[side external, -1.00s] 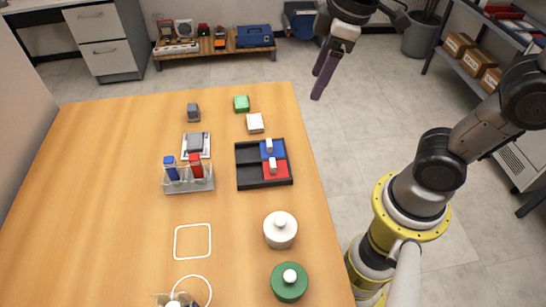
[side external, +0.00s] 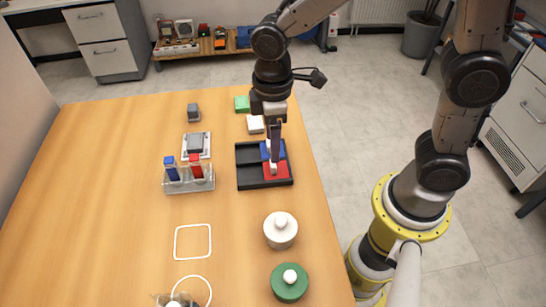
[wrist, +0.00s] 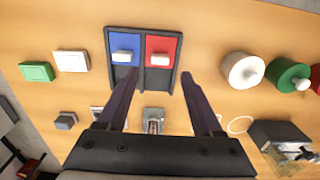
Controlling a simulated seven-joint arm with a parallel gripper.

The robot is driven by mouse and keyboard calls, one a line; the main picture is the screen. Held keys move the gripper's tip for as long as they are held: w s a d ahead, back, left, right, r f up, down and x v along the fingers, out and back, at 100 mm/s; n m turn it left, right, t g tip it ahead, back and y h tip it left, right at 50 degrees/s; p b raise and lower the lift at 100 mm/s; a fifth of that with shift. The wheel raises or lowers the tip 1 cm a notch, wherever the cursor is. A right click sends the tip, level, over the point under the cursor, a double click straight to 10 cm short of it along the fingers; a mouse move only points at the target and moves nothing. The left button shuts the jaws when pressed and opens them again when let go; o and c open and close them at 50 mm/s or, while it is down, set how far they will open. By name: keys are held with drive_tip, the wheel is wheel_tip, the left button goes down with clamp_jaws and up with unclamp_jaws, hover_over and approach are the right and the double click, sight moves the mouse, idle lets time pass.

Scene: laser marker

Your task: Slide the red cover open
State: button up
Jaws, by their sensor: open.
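The red cover (side external: 277,181) with its white handle lies in the right side of a black tray (side external: 248,179), beside the blue cover (side external: 265,148), which has its own white handle. The wrist view also shows the red cover (wrist: 163,44) and the blue cover (wrist: 125,43) at one end of the tray, with two dark open compartments at the other end. My gripper (wrist: 161,73) is open and points down over the tray. In the wrist view its fingertips lie on either side of the red cover's handle (wrist: 160,60). I cannot tell the exact height. In the side view the fingers partly hide the covers.
A white block (side external: 255,124) and a green block (side external: 242,104) stand behind the tray. A clear rack (side external: 188,182) with blue and red items is to its left. A white lidded jar (side external: 280,230) and a green one (side external: 289,284) stand in front. Bare table lies left of the rack.

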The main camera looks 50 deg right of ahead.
wheel_tip(320, 180, down, 6)
drive_tip(key=shift+f, duration=0.1)
idle(0.4)
clamp_jaws()
idle(1.2)
